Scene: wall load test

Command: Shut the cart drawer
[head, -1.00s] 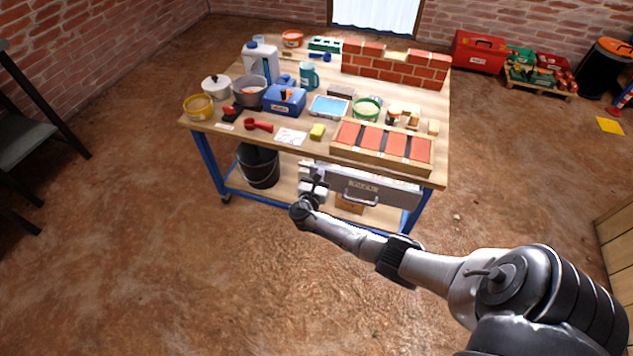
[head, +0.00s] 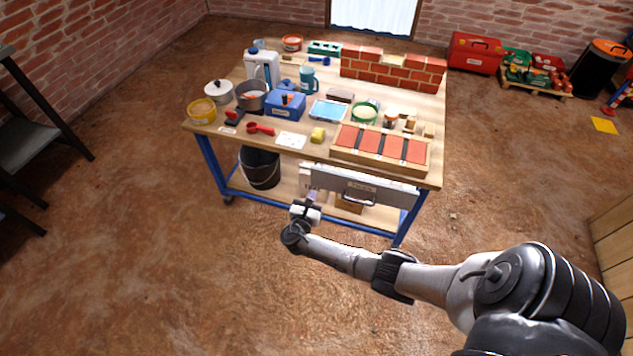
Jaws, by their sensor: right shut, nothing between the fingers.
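The cart (head: 206,160) is a wood-topped workbench with blue legs. Its grey drawer (head: 388,192) sits under the front right of the top, with a label and a bar handle (head: 358,200) on its front. I cannot tell exactly how far the drawer front stands out from the cart. My right gripper (head: 313,195) is shut and empty, just in front of the lower left end of the drawer front. Whether its fingertips touch the drawer is too small to tell. My left gripper is not in view.
The top holds a brick wall (head: 394,72), a tray of red bricks (head: 337,157), a blue box (head: 285,104) and several tools and pots. A black bucket (head: 260,168) and a cardboard box (head: 349,205) are on the lower shelf. The floor in front is clear.

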